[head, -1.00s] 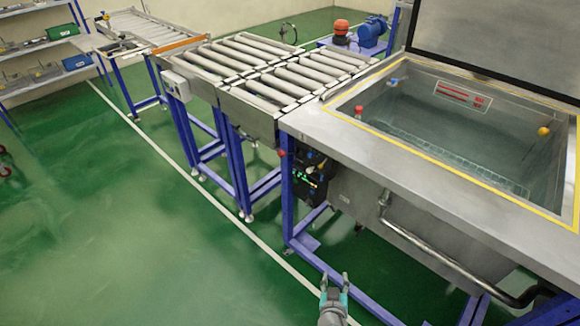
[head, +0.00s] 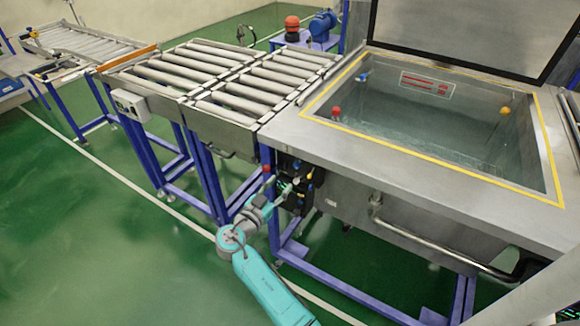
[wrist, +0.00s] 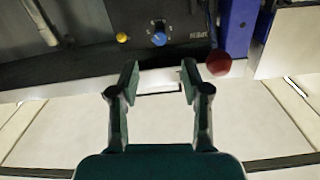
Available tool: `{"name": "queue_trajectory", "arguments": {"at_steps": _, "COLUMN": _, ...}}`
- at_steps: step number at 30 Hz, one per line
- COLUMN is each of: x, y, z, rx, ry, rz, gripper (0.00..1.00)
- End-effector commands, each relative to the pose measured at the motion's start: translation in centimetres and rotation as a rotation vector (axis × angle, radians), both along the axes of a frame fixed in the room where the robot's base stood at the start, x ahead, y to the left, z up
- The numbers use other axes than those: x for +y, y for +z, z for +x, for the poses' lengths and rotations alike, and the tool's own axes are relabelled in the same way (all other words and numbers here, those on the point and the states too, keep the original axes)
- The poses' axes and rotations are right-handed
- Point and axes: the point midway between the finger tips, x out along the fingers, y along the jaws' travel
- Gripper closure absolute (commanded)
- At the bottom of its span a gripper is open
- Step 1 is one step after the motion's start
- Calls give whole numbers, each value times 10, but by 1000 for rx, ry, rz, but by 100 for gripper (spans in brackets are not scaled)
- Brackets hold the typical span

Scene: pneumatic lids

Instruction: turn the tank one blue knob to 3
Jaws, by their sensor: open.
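The blue knob (wrist: 159,38) sits on a dark control panel (wrist: 90,66) in the wrist view, with a small dial scale around it. The number it points to is too small to read. In the head view the dark panel (head: 294,168) is on the front left of the open tank (head: 420,172); the blue knob cannot be told for certain there. My gripper (wrist: 160,72) is open and empty, its two fingertips just below the knob in the wrist view, apart from it. In the head view my gripper (head: 288,188) is close in front of the panel.
A yellow knob (wrist: 122,38) is left of the blue knob, and a red ball-shaped part (wrist: 218,64) is close to the right fingertip. A blue frame post (wrist: 237,28) stands beside it. A pipe handle (head: 440,248) runs along the tank's front.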

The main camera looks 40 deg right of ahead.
Motion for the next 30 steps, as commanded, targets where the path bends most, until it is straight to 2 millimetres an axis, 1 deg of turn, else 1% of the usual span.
{"name": "queue_trajectory", "arguments": {"at_steps": 9, "x": -52, "y": 0, "z": 18, "rx": 1, "ry": -2, "rz": 0, "gripper": 53}}
{"name": "queue_trajectory", "arguments": {"at_steps": 15, "x": -79, "y": 0, "z": 28, "rx": 1, "ry": 0, "rz": 1, "gripper": 53}}
{"name": "queue_trajectory", "arguments": {"at_steps": 21, "x": -91, "y": -1, "z": 33, "rx": 2, "ry": 2, "rz": 1, "gripper": 53}}
{"name": "queue_trajectory", "arguments": {"at_steps": 30, "x": -93, "y": -1, "z": 33, "rx": 2, "ry": 3, "rz": 1, "gripper": 53}}
